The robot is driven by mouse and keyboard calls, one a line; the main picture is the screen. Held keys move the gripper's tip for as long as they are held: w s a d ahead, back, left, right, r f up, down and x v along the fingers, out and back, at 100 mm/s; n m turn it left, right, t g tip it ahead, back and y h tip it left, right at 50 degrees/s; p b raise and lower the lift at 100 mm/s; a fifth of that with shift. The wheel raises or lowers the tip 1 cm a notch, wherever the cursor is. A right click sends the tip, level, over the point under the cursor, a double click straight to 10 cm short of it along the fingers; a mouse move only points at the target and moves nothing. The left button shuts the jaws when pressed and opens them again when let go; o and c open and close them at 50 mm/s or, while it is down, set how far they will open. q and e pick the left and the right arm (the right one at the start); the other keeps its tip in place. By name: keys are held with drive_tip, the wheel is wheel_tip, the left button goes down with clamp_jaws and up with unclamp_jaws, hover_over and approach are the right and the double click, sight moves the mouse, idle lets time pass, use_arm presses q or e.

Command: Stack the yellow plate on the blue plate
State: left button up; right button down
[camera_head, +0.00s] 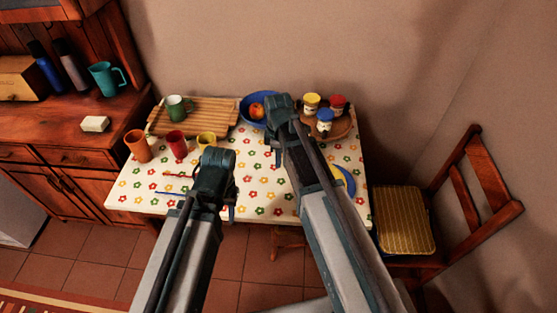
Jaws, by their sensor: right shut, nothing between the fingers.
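The yellow plate (337,174) and the blue plate (349,181) show at the right side of the table, partly hidden behind my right arm. A yellow area shows inside a blue rim, so the yellow plate appears to lie on the blue one; how well centred it is I cannot tell. My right gripper (280,112) is shut and empty, beyond the plates near the blue bowl. My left gripper (216,172) is over the front left of the table, away from the plates; its fingers are hidden.
A blue bowl (245,109) with fruit, a wooden tray (346,128) with jars, and a slatted board (208,116) with a green mug are at the back. Several cups, including a red one (176,143), stand left. A chair (405,220) is at the right.

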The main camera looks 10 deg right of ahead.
wheel_tip(320, 180, down, 6)
drive_tip(key=b, duration=0.4)
drive_tip(key=shift+r+b, duration=0.1)
drive_tip(key=shift+b, duration=0.25)
drive_tip(key=d, duration=0.1)
drive_tip(key=s+d, duration=0.1)
drive_tip(key=d, duration=0.1)
drive_tip(key=shift+s+d+r, duration=0.1)
drive_tip(key=shift+d+r, duration=0.1)
drive_tip(key=shift+d, duration=0.25)
drive_tip(key=shift+s+d, duration=0.3)
drive_tip(key=shift+d, duration=0.65)
drive_tip(key=shift+s+d, duration=0.3)
drive_tip(key=shift+d, duration=0.65)
drive_tip(key=shift+a, duration=0.15)
